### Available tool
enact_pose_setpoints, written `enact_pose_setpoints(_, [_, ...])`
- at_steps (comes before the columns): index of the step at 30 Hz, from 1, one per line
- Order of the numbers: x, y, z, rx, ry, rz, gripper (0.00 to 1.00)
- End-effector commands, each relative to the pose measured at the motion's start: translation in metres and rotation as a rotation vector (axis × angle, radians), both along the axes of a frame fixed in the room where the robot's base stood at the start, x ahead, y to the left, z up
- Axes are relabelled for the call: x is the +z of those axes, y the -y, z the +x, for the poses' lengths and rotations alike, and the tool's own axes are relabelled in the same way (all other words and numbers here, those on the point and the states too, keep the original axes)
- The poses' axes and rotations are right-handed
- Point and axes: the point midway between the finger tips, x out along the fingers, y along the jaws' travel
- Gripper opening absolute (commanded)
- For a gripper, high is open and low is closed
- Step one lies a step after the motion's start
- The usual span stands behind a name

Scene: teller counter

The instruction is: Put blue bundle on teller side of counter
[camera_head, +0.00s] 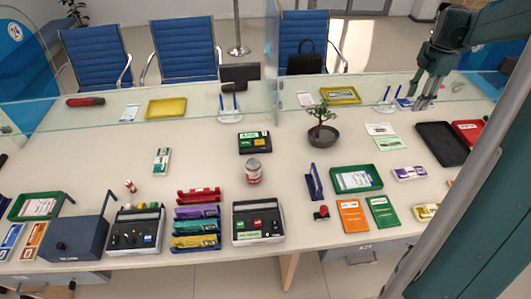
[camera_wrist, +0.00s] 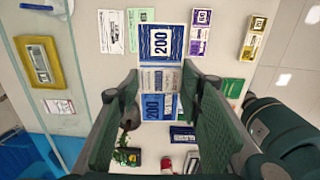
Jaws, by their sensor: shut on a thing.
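My gripper (camera_head: 421,100) is in the upper right of the head view, in line with the glass screen; I cannot tell its exact height. In the wrist view its two green fingers (camera_wrist: 160,85) are closed on the blue bundle (camera_wrist: 162,42), marked 200, which spans the gap between them. A pale band crosses the bundle and another blue 200 part shows lower between the fingers. In the head view the bundle is hard to make out. The pale counter (camera_head: 220,155) lies below; its near part holds trays and desk machines.
A glass screen (camera_head: 170,110) runs along the counter, with blue chairs (camera_head: 185,50) beyond. A purple bundle (camera_head: 410,173), green tray (camera_head: 357,189), black tray (camera_head: 442,143), potted plant (camera_head: 322,135) and can (camera_head: 253,172) occupy the near side. Bare counter shows left of the can.

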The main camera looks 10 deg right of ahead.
Motion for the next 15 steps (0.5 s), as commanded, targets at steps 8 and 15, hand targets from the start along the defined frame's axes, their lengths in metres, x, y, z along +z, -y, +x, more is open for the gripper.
enact_pose_setpoints(8, [0.000, -0.067, 0.038, 0.105, 0.000, 0.000, 0.23])
enact_pose_setpoints(15, [0.000, -0.131, 0.066, 0.200, 0.000, 0.000, 0.23])
